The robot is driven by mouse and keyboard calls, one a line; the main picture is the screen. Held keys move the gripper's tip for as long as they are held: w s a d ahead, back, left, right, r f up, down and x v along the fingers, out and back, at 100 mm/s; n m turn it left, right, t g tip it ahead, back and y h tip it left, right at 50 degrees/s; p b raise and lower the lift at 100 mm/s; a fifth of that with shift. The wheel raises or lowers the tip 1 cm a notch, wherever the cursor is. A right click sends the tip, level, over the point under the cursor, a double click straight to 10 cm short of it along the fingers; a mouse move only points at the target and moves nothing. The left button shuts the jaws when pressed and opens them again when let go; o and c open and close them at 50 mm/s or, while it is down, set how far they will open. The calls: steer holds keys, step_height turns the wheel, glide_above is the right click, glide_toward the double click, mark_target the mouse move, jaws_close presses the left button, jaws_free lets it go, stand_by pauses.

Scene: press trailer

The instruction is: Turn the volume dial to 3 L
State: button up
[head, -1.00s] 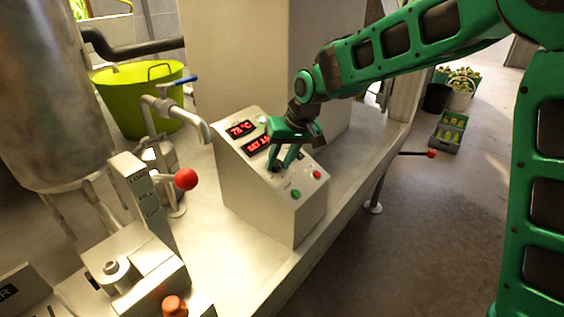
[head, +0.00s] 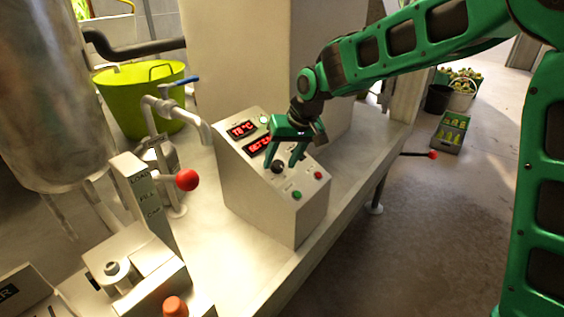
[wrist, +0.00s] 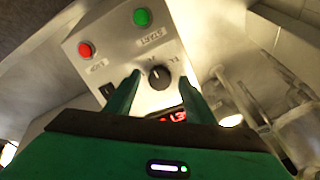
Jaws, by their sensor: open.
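The black round dial (head: 277,167) is on the sloped face of a grey control box (head: 262,205). In the wrist view the dial (wrist: 158,76) has a white pointer mark, with small lettering beside it that I cannot read for sure. My gripper (head: 281,163) is open over the panel. In the wrist view my gripper (wrist: 160,82) has one finger on each side of the dial, with gaps showing. A red display (wrist: 178,115) reads about 1.3, partly hidden by a finger. In the head view the lower "SET" display (head: 258,146) is partly covered.
A green START button (wrist: 142,17) and a red button (wrist: 86,49) sit close to the dial. The upper display (head: 241,129) reads about 73 °C. A red-knobbed lever (head: 187,180) and steel pipe (head: 190,118) stand left of the box.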

steer(key=v, duration=1)
steer(key=s+d+f+m+h, duration=0.1)
steer(key=s+d+m, duration=0.15)
steer(key=d, duration=0.65)
steer(key=s+d+f+m+h, duration=0.1)
steer(key=s+d, duration=0.3)
steer(key=d, duration=0.4)
steer(key=s+d+f+m+h, duration=0.1)
steer(key=s+d, duration=0.3)
steer(key=d, duration=0.5)
steer(key=s+d+f+m+g, duration=0.2)
steer(key=s+d+m, duration=0.1)
steer(key=s+d, duration=0.6)
steer(key=s, duration=0.3)
steer(key=shift+s+d+f+h, duration=0.15)
steer(key=shift+d+f+h, duration=0.1)
steer(key=shift+f+h, duration=0.1)
steer(key=s+d+f, duration=0.1)
steer(key=s, duration=0.2)
steer(key=s+d+f+m, duration=0.1)
steer(key=s, duration=0.3)
steer(key=s+d+f+m+g, duration=0.1)
steer(key=s, duration=0.3)
steer(key=shift+f+m, duration=0.15)
steer(key=shift+m, duration=0.1)
steer(key=shift+c, duration=0.3)
